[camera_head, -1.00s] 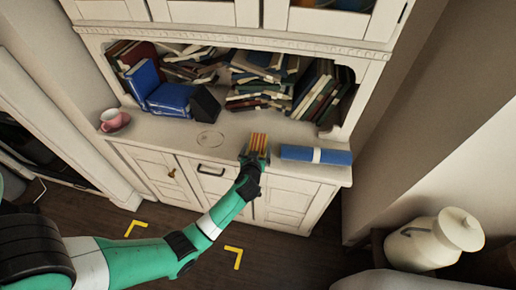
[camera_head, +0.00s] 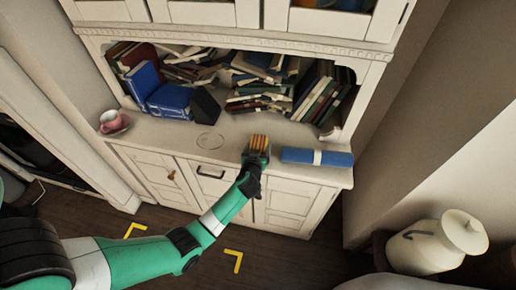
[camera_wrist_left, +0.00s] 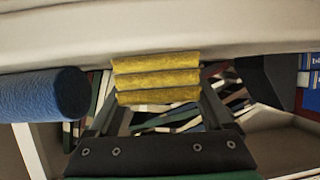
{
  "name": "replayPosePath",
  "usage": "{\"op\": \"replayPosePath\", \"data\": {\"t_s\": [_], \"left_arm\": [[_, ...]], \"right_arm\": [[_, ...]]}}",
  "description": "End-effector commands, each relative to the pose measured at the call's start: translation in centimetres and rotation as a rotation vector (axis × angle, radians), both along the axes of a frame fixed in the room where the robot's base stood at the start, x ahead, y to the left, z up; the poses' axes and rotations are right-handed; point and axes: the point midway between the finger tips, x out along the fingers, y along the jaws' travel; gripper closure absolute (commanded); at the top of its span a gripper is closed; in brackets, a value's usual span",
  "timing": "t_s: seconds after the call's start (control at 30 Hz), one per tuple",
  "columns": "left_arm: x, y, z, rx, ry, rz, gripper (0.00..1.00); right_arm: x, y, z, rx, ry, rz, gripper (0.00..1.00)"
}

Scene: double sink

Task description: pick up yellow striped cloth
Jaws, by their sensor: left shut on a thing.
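The yellow striped cloth (camera_head: 259,142) is a small folded stack near the front edge of the cabinet's counter. My left gripper (camera_head: 257,151) is at the cloth, reaching in from the front, and is shut on it. In the left wrist view the cloth (camera_wrist_left: 157,79) shows as yellow layers between the two fingers. I cannot tell whether the cloth is clear of the counter. My right gripper is in neither view.
A blue roll with a white band (camera_head: 317,157) lies just right of the cloth. A pink cup on a saucer (camera_head: 112,122) stands at the counter's left end. Books (camera_head: 262,88) fill the shelf behind. The counter's middle (camera_head: 175,130) is clear.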

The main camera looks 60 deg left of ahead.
Motion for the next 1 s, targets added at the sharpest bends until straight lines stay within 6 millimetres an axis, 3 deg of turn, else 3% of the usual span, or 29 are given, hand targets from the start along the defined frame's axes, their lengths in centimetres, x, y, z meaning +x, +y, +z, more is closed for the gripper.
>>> {"op": "replayPosePath", "data": {"t_s": [0.17, 0.3, 0.53, 0.8, 1.0], "left_arm": [[0.0, 0.0, 1.3, 0.001, -0.003, 0.001, 0.69], [0.0, 0.0, 3.8, 0.001, -0.004, 0.001, 0.69], [-5.1, -0.5, 10.1, 0.002, -0.003, 0.004, 0.69], [-12.0, -1.2, 12.4, -0.001, 0.0, 0.004, 0.69], [-13.8, -1.4, 13.0, 0.001, -0.001, 0.001, 0.69]], "right_arm": [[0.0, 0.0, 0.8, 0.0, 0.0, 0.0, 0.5], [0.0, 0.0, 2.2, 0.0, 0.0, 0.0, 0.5], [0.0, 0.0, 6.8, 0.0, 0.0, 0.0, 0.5], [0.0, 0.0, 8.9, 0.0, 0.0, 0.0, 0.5], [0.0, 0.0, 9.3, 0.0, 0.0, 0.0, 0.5]]}}
